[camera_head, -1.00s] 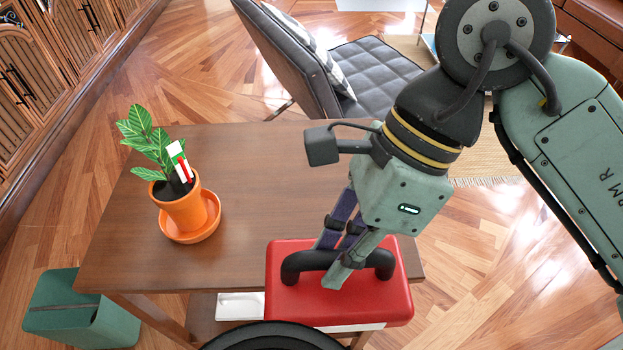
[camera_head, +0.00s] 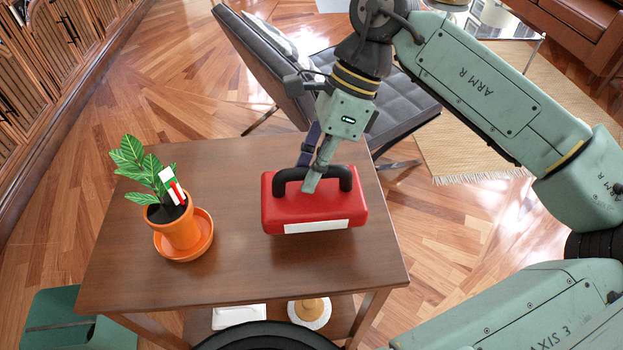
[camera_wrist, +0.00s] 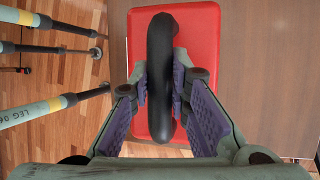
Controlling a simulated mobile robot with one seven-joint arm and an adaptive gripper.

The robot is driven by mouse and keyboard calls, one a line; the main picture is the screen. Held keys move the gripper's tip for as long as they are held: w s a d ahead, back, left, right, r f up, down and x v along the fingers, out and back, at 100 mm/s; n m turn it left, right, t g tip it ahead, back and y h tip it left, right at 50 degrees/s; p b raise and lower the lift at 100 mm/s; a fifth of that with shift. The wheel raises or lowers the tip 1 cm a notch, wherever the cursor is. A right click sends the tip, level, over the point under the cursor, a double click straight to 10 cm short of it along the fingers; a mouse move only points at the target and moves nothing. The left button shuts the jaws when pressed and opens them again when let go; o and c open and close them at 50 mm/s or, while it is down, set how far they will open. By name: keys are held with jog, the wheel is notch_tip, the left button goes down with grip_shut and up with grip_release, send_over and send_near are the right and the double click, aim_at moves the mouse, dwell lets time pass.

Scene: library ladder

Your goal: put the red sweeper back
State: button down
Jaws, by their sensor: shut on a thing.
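The red sweeper (camera_head: 312,206) is a red box with a black arched handle (camera_head: 312,176) and a white strip along its front lower edge. In the head view it is over the right part of the brown table (camera_head: 220,276); I cannot tell whether it touches the top or hangs just above it. My gripper (camera_head: 312,182) comes from above and is shut on the handle. In the wrist view the red body (camera_wrist: 205,50) fills the middle, with the black handle (camera_wrist: 160,70) between my two purple finger pads (camera_wrist: 160,100).
A potted plant in an orange pot (camera_head: 176,226) and saucer stands on the table's left. A white tray (camera_head: 239,316) and a white round object with a tan top (camera_head: 309,311) are on the lower shelf. A grey chair (camera_head: 390,105) stands behind. A green bin (camera_head: 62,320) is front left.

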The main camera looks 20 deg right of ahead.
notch_tip(320, 180, down, 3)
jog(key=shift+f+p, duration=0.1)
jog(key=shift+p, duration=0.2)
jog(key=shift+f, duration=0.1)
jog(key=shift+f+b, duration=0.2)
jog(key=shift+b, duration=0.15)
jog(key=c, duration=1.5)
grip_release()
jog(key=shift+s, duration=0.1)
jog(key=shift+r+p, duration=0.35)
jog(key=shift+r, duration=0.05)
jog(key=b+v, duration=0.1)
jog(key=v, duration=1)
jog(key=shift+d+r+b, duration=0.25)
jog(key=shift+d+b, duration=0.05)
jog(key=shift+b, duration=0.1)
